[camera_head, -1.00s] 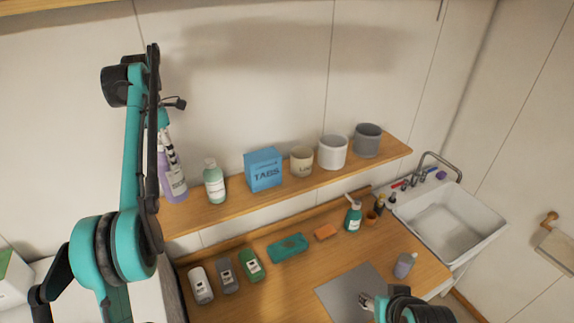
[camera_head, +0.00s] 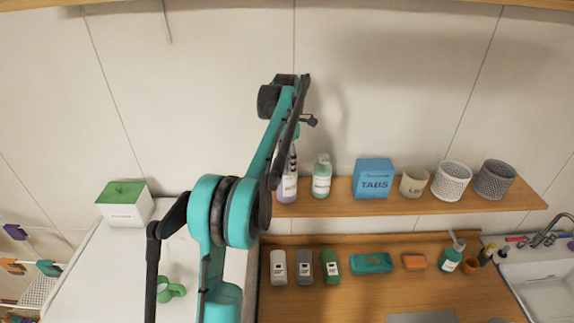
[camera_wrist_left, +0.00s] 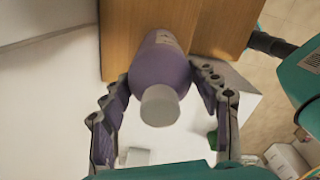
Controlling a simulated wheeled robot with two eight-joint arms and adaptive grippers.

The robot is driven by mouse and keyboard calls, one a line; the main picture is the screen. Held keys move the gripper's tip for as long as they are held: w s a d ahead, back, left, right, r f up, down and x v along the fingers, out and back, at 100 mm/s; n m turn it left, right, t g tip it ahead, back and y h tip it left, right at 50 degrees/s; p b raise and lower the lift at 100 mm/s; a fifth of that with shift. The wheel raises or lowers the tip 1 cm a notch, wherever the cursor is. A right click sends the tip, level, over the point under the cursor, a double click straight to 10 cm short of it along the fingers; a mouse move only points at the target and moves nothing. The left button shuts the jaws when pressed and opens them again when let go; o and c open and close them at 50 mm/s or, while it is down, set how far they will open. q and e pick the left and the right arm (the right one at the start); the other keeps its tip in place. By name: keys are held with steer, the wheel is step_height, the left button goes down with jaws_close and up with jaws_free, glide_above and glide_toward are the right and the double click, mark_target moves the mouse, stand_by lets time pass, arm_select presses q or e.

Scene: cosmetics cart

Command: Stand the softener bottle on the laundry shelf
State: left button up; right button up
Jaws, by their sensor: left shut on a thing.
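The softener bottle is purple with a pale label (camera_head: 288,188). It is upright at the left end of the wooden laundry shelf (camera_head: 423,208), left of a green bottle. My left gripper (camera_head: 289,160) is shut around its upper part, partly hidden by my arm. In the left wrist view the purple bottle (camera_wrist_left: 160,70) with its whitish cap sits between the two fingers, over the wooden board. I cannot tell whether its base touches the shelf. My right gripper is out of view.
The green bottle (camera_head: 321,178) stands close to the right of the softener. Farther right are the blue TABS box (camera_head: 373,180), a beige pot (camera_head: 413,183) and two baskets. Below, a counter (camera_head: 350,300) holds several bottles and a teal item. A white box with a green lid (camera_head: 125,204) stands left.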

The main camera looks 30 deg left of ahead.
arm_select(q)
steer(key=shift+f, duration=0.85)
steer(key=shift+f, duration=0.15)
steer(key=o, duration=1.9)
